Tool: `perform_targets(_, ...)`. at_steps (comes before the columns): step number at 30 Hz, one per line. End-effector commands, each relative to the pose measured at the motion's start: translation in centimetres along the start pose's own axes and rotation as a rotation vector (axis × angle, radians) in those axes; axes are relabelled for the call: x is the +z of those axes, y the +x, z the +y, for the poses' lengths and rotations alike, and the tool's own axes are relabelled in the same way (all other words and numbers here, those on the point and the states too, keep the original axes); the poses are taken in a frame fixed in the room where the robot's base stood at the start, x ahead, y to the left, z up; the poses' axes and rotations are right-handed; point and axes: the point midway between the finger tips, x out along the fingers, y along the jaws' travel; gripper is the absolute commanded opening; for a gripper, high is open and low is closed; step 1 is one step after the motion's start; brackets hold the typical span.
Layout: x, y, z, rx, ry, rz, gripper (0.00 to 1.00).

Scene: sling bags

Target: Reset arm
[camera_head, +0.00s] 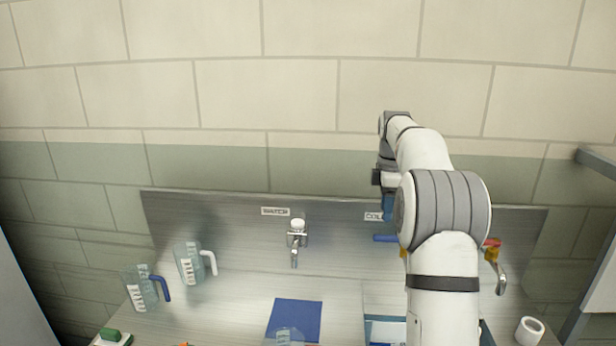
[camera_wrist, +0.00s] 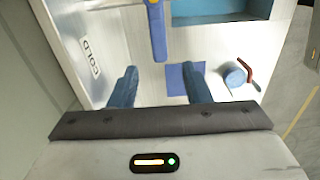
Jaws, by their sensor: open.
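My white and grey arm stands raised in the right half of the head view. A blue part of my gripper (camera_head: 387,206) shows in front of the COLD sign, and the arm hides much of the rest. In the wrist view my gripper (camera_wrist: 161,88) has its two blue fingers spread wide, with nothing between them. A blue and yellow bar (camera_wrist: 157,32) lies beyond the fingers, near the top of that view. The COLD sign (camera_wrist: 90,58) is left of the fingers.
A steel counter (camera_head: 225,310) holds two clear jugs, one blue-handled (camera_head: 140,290) and one white-handled (camera_head: 190,262). The WATER tap (camera_head: 297,238) stands above a blue mat (camera_head: 296,318). A white cup (camera_head: 529,331) is at right. A red-handled vessel (camera_wrist: 236,77) shows in the wrist view.

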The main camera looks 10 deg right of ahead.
Motion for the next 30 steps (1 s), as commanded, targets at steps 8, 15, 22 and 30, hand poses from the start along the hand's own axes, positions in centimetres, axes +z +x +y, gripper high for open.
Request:
perform_targets(8,-3.1,-2.6,-6.9,0.061,0.244,0.011,0.44)
perform_targets(15,-5.7,-3.0,-16.7,0.130,0.565,0.056,0.44)
perform_targets(22,-6.8,-0.4,-26.7,0.178,0.870,0.128,0.44)
perform_targets(30,-6.6,4.7,-36.2,0.198,1.170,0.223,0.44)
